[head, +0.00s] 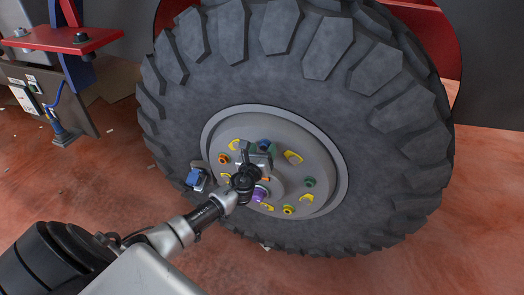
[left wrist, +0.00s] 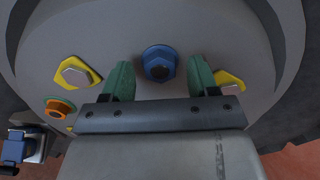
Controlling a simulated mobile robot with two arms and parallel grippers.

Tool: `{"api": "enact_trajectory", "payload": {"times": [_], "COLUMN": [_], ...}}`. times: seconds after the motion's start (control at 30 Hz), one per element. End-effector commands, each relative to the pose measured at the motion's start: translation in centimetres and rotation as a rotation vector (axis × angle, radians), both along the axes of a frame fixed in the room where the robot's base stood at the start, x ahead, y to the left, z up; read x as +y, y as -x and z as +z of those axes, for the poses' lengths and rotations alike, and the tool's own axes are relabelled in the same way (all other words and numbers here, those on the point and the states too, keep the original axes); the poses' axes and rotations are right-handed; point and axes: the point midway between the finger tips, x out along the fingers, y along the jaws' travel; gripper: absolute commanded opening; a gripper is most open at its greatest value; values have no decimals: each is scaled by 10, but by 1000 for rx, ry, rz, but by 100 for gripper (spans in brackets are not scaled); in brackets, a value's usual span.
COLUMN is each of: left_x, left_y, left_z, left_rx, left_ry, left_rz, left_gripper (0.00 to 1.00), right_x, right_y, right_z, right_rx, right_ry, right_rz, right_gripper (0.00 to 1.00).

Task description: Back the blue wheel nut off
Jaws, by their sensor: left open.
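The blue wheel nut (head: 264,146) sits on the grey hub of the big truck wheel, near the top of the nut ring. In the left wrist view the blue nut (left wrist: 159,64) is a flanged hex with a dark centre. My left gripper (head: 257,153) reaches in from the lower left to the hub. In the left wrist view its two green fingers (left wrist: 160,72) are open, one on each side of the blue nut, with visible gaps. I cannot tell how deep the fingers reach along the nut. My right gripper is not in view.
Other nuts stand around the hub: orange (head: 223,158), green (head: 309,182), yellow (head: 288,210) and purple (head: 260,195). Yellow pointer plates (head: 293,157) lie between them. A blue-topped fitting (head: 195,178) is left of the hub. A red bracket (head: 62,40) stands at the upper left.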

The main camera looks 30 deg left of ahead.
Motion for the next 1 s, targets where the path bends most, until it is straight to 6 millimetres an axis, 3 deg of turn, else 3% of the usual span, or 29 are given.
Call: {"api": "enact_trajectory", "payload": {"times": [0.03,0.37,0.67,1.0], "left_x": [0,0,0,0], "left_y": [0,0,0,1], "left_z": [0,0,-1,-3], "left_rx": [0,0,-9,-61], "left_ry": [0,0,37,257], "left_rz": [0,0,-1,1], "left_gripper": [60,10,10,10], "right_x": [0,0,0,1], "right_y": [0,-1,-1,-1], "right_z": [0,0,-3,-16], "right_rx": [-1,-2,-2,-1], "right_ry": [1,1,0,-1], "right_rz": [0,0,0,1], "right_gripper": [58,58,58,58]}}
